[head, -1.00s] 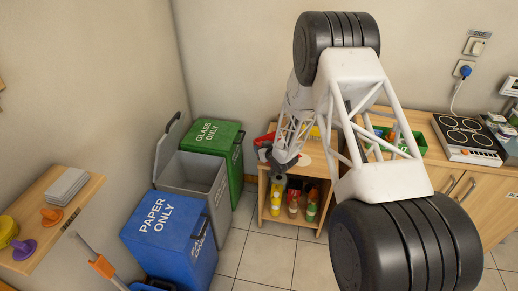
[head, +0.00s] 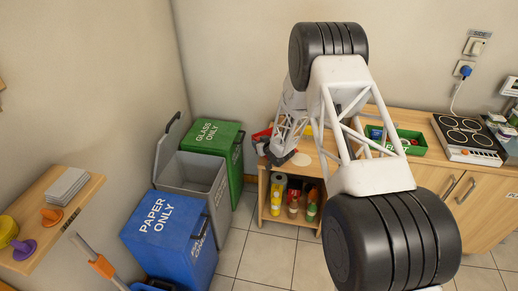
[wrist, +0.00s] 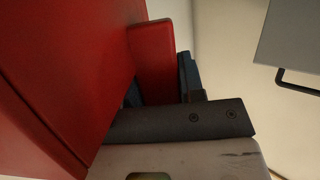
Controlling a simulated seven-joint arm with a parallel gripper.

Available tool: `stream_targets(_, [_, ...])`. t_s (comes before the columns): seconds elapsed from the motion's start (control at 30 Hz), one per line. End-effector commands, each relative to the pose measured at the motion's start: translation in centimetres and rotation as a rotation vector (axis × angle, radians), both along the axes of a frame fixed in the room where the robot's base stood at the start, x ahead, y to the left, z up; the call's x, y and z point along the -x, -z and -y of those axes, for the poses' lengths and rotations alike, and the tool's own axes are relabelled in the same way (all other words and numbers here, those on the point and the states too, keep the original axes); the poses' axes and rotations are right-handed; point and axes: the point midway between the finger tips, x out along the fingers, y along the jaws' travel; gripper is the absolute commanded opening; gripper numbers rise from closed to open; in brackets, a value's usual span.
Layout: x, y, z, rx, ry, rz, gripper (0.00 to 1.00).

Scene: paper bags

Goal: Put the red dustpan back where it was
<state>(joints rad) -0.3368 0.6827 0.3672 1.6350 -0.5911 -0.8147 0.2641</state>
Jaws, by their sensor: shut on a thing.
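The red dustpan (head: 261,134) shows only in part in the head view, at the left end of the wooden counter and close to the green bin. My gripper (head: 267,149) is there beside it, partly covered by my own wrist. In the wrist view the dustpan's red surface (wrist: 60,65) fills the left side, and a narrower red part (wrist: 152,62) lies by the jaws. My gripper (wrist: 186,78) is shut on the dustpan. Its fingertips are largely hidden. I cannot tell whether the dustpan touches the counter.
A green bin (head: 216,133), a grey open bin (head: 190,170) and a blue paper bin (head: 160,225) stand left of the counter (head: 318,160). Bottles (head: 294,204) stand on the shelf below. A green tray (head: 412,146) and a hob (head: 466,137) are farther right.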

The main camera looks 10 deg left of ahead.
Motion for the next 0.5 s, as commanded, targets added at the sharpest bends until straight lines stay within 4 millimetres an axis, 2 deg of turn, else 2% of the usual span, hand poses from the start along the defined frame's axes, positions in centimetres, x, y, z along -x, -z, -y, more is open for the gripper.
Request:
stream_targets(0.3, [0.0, 2.6, 0.0, 0.001, 0.0, -0.001, 0.09])
stream_targets(0.5, [0.0, 2.9, 0.0, 0.001, 0.0, 0.001, 0.09])
